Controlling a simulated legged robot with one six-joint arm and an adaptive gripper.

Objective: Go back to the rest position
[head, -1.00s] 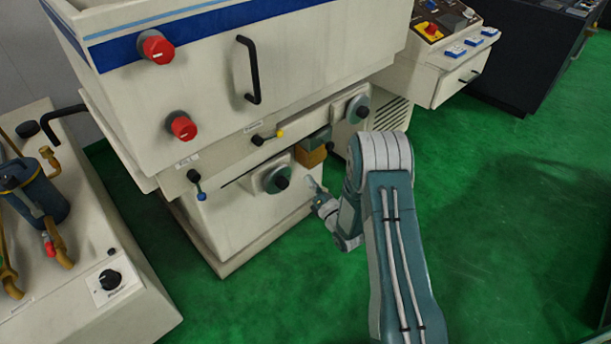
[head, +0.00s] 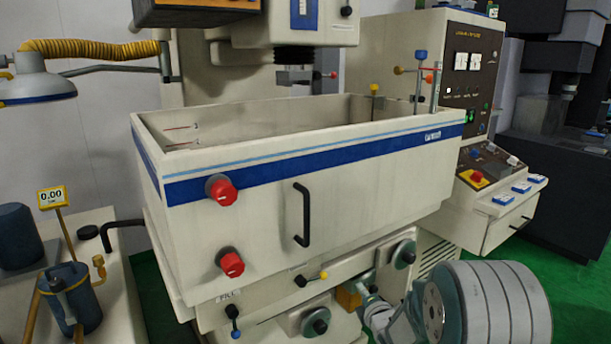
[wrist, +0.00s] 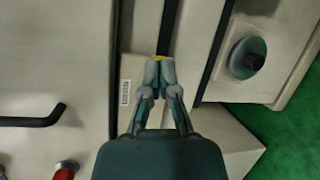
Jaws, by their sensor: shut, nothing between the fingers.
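My gripper shows in the wrist view (wrist: 160,66), with its two fingers together at the tips and no object between them. It points at the front of the cream spark erosion machine (head: 260,205). A bit of yellow, perhaps the yellow-tipped lever, shows just at the fingertips; I cannot tell whether they touch it. In the head view my arm is at the lower right, in front of the machine's lower front. The fingertips are not clear there.
The tank front has two red knobs (head: 221,190) and a black handle (head: 302,215). Below are a yellow-tipped lever (head: 322,276) and handwheels (head: 404,254). A control cabinet (head: 470,90) stands right, a side bench with a blue pump (head: 68,292) left. Green floor (head: 555,262) shows at right.

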